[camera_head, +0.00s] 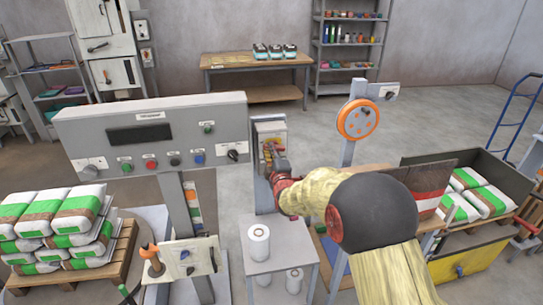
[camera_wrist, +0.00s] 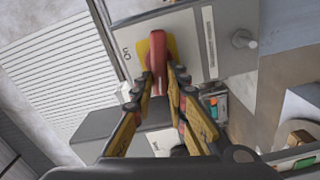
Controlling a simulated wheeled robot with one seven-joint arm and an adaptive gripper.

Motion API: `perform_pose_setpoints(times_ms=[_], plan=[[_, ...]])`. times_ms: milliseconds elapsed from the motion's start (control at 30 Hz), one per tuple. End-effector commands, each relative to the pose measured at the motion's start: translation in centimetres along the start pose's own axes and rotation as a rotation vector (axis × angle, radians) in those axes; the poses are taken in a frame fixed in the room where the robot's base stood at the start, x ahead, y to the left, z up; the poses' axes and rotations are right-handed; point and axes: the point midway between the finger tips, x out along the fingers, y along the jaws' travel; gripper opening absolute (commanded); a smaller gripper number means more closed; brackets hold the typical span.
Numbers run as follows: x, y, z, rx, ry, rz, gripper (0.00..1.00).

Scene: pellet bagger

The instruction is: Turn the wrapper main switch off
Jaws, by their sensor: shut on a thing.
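The main switch is a red handle (camera_wrist: 158,48) on a yellow plate (camera_wrist: 144,52), mounted on a light grey box. In the head view the box (camera_head: 268,130) stands on a post right of the wide control panel, and my gripper mostly covers the switch. My gripper (camera_wrist: 162,78) is shut on the red handle, with one finger on each side of it. In the wrist view the handle runs lengthwise up the picture, away from my fingers. A small dark marking sits left of the yellow plate. In the head view my gripper (camera_head: 275,160) is at the box's front.
The wide control panel (camera_head: 80,136) with buttons and knobs is close on the left. A small table (camera_head: 275,264) with white rolls stands below my gripper. A post with an orange wheel (camera_head: 357,119) is to the right. Stacked bags (camera_head: 45,225) are at the left.

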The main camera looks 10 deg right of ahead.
Motion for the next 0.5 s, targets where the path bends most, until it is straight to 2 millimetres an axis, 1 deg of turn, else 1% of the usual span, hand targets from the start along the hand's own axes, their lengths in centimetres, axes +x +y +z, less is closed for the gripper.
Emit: perform_pose_setpoints(times_ms=[33, 200, 500], plan=[[-0.01, -0.32, -0.02, -0.033, 0.001, -0.001, 0.00], [0.00, -0.49, -0.02, -0.133, 0.001, -0.002, 0.00], [0.00, -0.58, -0.01, -0.225, 0.002, -0.002, 0.00]])
